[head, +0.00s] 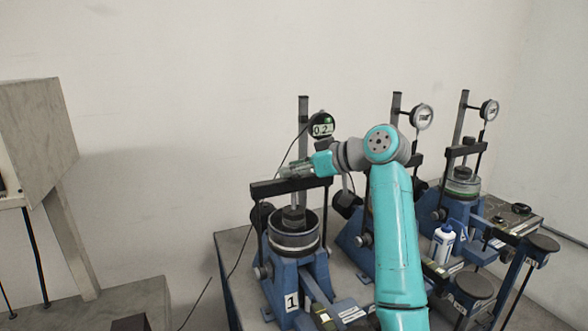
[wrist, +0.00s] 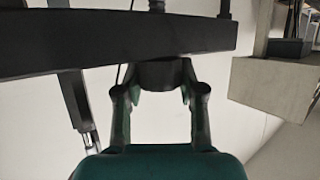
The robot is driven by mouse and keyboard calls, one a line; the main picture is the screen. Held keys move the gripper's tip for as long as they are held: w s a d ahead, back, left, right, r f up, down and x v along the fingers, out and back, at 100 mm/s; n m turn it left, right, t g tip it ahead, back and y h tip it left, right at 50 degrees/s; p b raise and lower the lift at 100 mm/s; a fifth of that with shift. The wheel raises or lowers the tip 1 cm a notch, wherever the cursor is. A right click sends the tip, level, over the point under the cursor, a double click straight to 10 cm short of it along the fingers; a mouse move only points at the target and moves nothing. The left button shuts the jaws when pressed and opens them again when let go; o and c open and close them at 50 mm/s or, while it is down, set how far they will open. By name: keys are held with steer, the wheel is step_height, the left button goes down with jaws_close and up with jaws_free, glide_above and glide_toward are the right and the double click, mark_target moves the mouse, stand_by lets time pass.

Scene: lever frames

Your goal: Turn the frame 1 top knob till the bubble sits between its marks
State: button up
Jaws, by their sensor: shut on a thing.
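Frame 1 (head: 291,302) is the blue lever frame at the left of the row, marked with a "1". Its black crossbar (head: 268,188) spans above a round metal cell. My gripper (head: 287,171) is at the top of this frame, at the crossbar's level. In the wrist view its two fingers (wrist: 160,80) are closed around a dark round knob (wrist: 162,74) beside the black crossbar (wrist: 110,38). In the head view the knob is hidden by the gripper. The bubble and its marks cannot be made out in either view.
Two more blue frames with round dials (head: 421,116) stand to the right. A white bottle (head: 443,243) stands between them.

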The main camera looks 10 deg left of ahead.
steer(key=shift+n+g, duration=0.3)
steer(key=o, duration=1.2)
steer(key=shift+c, duration=0.2)
steer(key=shift+a, duration=0.1)
